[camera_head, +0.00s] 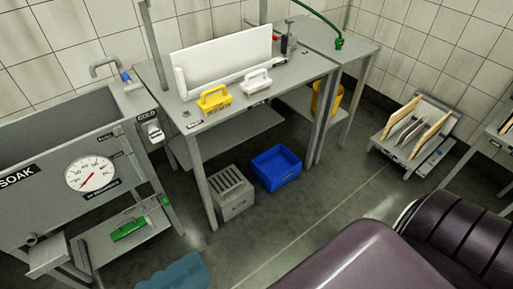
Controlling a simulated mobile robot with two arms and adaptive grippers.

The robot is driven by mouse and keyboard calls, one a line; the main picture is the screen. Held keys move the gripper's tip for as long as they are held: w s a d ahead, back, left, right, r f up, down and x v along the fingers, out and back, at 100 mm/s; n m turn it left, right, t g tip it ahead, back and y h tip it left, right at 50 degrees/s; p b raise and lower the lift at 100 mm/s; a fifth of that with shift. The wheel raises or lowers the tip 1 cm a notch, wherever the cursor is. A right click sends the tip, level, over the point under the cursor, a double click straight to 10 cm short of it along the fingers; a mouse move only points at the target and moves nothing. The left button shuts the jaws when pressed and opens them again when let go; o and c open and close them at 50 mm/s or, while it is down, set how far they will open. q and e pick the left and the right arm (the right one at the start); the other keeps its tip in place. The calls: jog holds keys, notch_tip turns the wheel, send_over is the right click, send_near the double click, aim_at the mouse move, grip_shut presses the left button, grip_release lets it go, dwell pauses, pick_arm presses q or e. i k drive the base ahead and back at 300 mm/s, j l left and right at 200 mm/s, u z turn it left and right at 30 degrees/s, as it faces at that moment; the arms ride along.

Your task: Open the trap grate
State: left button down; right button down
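A grey box (238,207) stands on the floor at the front of the steel table, near its front leg. A slotted grate (229,183) lies over its top and looks closed. The box's inside cannot be made out through the dark slots. Neither of my grippers shows in this view.
A blue crate (277,167) stands on the floor just right of the box. The steel table (205,113) stands over this area, with a low shelf behind. A soak sink (62,150) is at left, a board rack (413,137) at right. Open floor (290,225) lies in front.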

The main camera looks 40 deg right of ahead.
aim_at(227, 185)
jog(key=z, duration=0.75)
